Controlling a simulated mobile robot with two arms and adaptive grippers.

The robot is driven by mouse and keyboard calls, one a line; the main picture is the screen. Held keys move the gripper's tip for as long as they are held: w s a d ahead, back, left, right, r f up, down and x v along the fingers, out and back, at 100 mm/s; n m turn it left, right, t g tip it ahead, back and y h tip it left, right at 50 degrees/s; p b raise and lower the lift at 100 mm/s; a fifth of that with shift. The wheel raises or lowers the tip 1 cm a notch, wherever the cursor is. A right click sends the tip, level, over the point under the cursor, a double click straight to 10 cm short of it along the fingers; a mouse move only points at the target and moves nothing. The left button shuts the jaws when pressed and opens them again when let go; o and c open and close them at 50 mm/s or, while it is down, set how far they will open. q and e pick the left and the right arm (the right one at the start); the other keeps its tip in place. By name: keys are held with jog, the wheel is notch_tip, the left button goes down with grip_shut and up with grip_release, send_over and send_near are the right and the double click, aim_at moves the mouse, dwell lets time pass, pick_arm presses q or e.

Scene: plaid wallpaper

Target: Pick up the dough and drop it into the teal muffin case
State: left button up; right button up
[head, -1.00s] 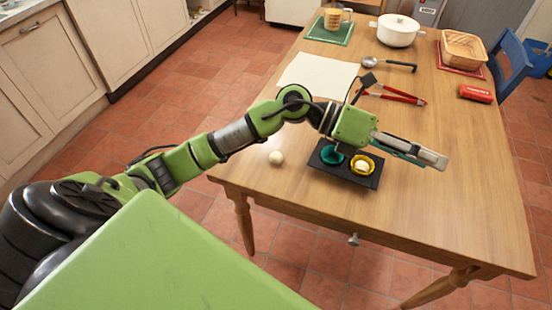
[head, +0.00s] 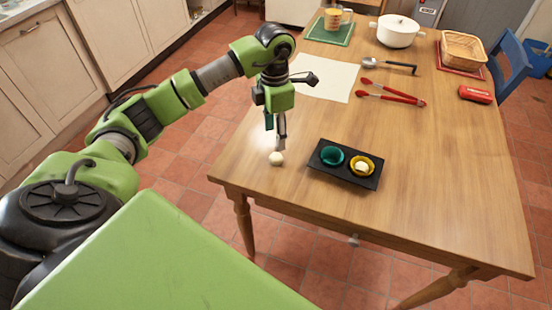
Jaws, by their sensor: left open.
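The dough (head: 276,158) is a small pale ball on the wooden table, near its left front corner. The teal muffin case (head: 331,157) sits in the left part of a black tray (head: 343,178) to the right of the dough and looks empty. A yellow case (head: 370,168) beside it holds a pale ball. My left gripper (head: 275,137) points down just above the dough, open, with its fingers apart. Whether a finger touches the dough I cannot tell. My right gripper does not show.
Red-handled tongs (head: 392,95), a ladle (head: 390,66) and a pale sheet (head: 322,78) lie behind the tray. The table's right front is clear.

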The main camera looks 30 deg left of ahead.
aim_at(276, 155)
pick_arm(q)
jog(key=f, duration=0.4)
jog(key=f+p, duration=0.1)
jog(key=f, duration=0.2)
jog(key=shift+d+f, duration=0.2)
jog(key=shift+f, duration=0.2)
jog(key=c, duration=1.1)
